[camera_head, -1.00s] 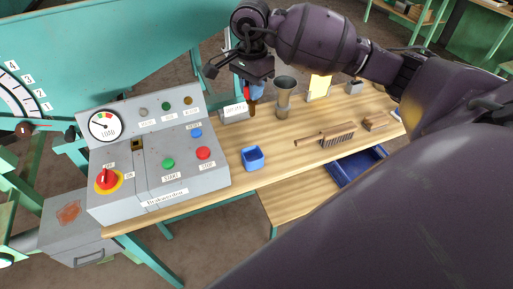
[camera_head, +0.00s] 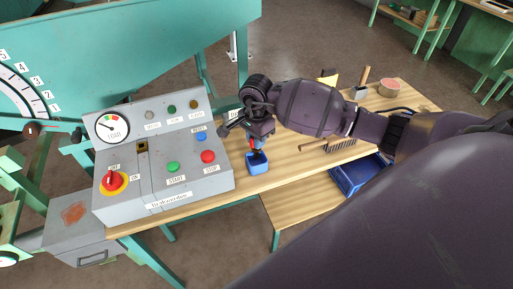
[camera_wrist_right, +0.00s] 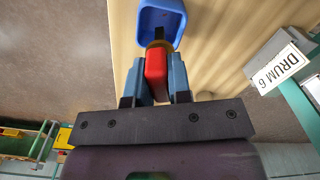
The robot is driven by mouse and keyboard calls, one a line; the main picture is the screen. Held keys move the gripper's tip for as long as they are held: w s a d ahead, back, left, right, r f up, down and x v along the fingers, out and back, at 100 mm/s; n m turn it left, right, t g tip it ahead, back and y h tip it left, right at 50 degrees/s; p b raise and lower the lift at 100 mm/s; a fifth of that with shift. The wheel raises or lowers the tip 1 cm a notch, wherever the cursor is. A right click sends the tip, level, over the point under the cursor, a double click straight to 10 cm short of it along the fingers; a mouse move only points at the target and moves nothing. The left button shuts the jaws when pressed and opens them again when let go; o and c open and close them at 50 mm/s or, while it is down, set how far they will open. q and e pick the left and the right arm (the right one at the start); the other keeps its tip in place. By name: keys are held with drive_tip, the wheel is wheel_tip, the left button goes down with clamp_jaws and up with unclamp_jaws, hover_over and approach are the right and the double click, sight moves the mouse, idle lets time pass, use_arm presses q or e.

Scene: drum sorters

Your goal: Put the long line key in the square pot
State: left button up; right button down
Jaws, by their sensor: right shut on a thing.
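The square pot is a small blue open box (camera_head: 257,166) on the bench, just right of the control panel. It also shows at the top of the right wrist view (camera_wrist_right: 150,16). My right gripper (camera_head: 256,143) is shut on the key and stands over the pot. In the right wrist view the red key (camera_wrist_right: 156,75) sits between the two blue-grey fingers (camera_wrist_right: 156,82). Its dark narrow end points at the pot's opening. I cannot tell whether that end is inside the pot or above it. My left gripper is not in view.
The grey control panel (camera_head: 165,190) with buttons and a red knob stands close left of the pot. A brush (camera_head: 341,146) and a round tin (camera_head: 389,88) are farther right on the bench. A blue crate (camera_head: 350,181) sits below the bench's front edge.

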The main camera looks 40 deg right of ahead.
drive_tip(key=shift+f, duration=2.05)
drive_tip(key=shift+f, duration=0.1)
drive_tip(key=shift+f, duration=0.1)
drive_tip(key=c, duration=1.1)
unclamp_jaws()
drive_tip(key=shift+o, duration=0.2)
